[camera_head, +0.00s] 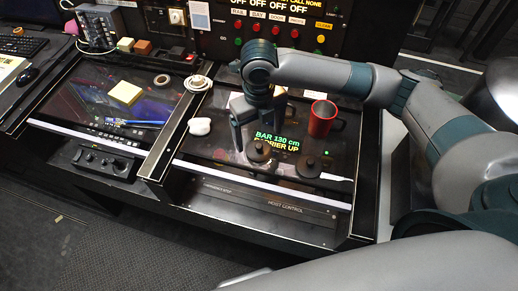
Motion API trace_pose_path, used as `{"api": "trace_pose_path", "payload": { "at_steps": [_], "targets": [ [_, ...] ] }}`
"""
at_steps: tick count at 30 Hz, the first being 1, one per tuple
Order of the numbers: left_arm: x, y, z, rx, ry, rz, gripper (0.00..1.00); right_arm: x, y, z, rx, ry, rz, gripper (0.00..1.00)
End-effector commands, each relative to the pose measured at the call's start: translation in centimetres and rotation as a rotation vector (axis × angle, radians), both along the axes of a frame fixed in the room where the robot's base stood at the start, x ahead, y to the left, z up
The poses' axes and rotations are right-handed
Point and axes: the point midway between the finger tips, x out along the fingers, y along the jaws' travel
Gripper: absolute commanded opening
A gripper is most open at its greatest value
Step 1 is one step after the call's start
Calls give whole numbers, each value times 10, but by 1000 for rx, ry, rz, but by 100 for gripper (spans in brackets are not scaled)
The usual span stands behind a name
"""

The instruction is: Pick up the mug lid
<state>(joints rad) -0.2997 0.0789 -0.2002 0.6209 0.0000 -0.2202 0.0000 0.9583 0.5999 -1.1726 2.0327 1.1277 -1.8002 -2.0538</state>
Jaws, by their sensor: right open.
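Two dark round discs with knobs lie on the console's black top, one on the left (257,152) and one on the right (308,167). Both look like lids; I cannot tell for sure which is the mug lid. A red mug (321,119) with a dark handle stands upright behind them, apart from both. My right gripper (256,139) points down with its fingers apart, just above and behind the left disc. I cannot tell whether it touches the disc. My left gripper is not in view.
A yellow pad (125,92) and a blue pen (145,123) lie on the left panel. A button panel (265,30) stands behind. A pale strip lies right of the right disc.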

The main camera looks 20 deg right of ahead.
Motion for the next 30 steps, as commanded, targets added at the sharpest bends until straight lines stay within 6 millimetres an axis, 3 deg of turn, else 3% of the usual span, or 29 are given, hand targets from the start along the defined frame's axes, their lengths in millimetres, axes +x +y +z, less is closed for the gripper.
{"api": "trace_pose_path", "payload": {
  "at_steps": [9,15,30],
  "targets": [
    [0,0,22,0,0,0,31,-2,-1,-27,-1,5,-2,83],
    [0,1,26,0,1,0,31,-1,-1,-48,0,2,-1,83],
    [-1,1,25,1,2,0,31,-1,-1,-51,0,0,0,83]
  ]
}}
